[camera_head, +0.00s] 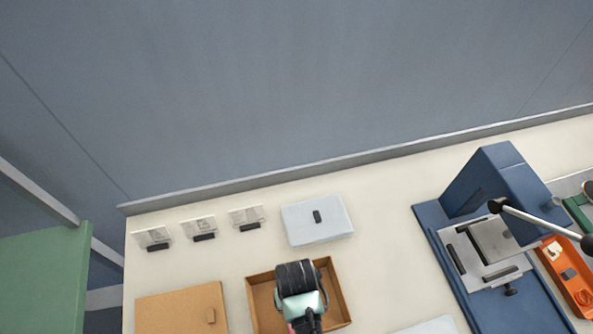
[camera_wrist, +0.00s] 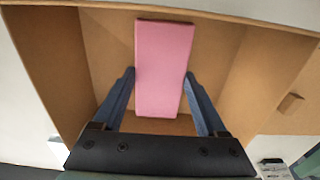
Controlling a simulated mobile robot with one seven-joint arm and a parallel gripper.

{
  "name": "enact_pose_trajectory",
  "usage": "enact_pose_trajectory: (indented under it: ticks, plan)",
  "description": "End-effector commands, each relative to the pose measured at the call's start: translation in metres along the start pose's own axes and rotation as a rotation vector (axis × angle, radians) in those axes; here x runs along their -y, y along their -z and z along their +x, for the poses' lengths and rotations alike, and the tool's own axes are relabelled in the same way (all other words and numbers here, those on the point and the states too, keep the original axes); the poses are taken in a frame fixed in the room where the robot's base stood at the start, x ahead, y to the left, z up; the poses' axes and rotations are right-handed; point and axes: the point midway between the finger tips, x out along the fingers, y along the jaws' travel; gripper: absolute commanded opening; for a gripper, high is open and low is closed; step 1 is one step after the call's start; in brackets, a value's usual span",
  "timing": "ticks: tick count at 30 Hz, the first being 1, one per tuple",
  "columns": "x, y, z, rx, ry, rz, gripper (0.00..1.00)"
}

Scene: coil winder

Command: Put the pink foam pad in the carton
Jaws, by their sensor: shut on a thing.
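The pink foam pad (camera_wrist: 163,65) is a flat oblong block, held between the two blue fingers of my gripper (camera_wrist: 160,78) in the wrist view. The fingers press on its two long sides. The carton (camera_wrist: 100,45) is an open brown cardboard box around and beneath the pad. I cannot tell whether the pad touches the carton's floor. In the head view my wrist covers much of the carton (camera_head: 335,291), and my fingers and most of the pad are hidden.
A brown lidded box or board (camera_head: 180,310) lies left of the carton. A pale blue pad with a dark handle (camera_head: 317,222) lies behind it. Several small card holders (camera_head: 200,228) stand along the back. A blue machine (camera_head: 495,200) and orange tray (camera_head: 566,275) are right.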

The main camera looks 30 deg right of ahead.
Motion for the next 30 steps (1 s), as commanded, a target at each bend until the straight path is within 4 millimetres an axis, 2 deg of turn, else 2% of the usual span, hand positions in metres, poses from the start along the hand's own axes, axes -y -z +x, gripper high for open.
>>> enact_pose_trajectory:
  ticks: [2, 3, 7, 17, 20, 30]
  plan:
    - [0.000, 0.000, 0.003, 0.000, 0.000, 0.000, 0.24]
    - [0.000, 0.000, 0.003, 0.000, 0.000, 0.000, 0.78]
    - [0.000, 0.000, 0.002, 0.000, 0.000, 0.000, 1.00]
    - [0.000, 0.001, -0.004, -0.002, 0.000, 0.000, 1.00]
    - [0.000, 0.001, -0.017, -0.004, 0.000, 0.000, 1.00]
    - [0.000, 0.002, -0.088, -0.005, 0.000, 0.001, 1.00]
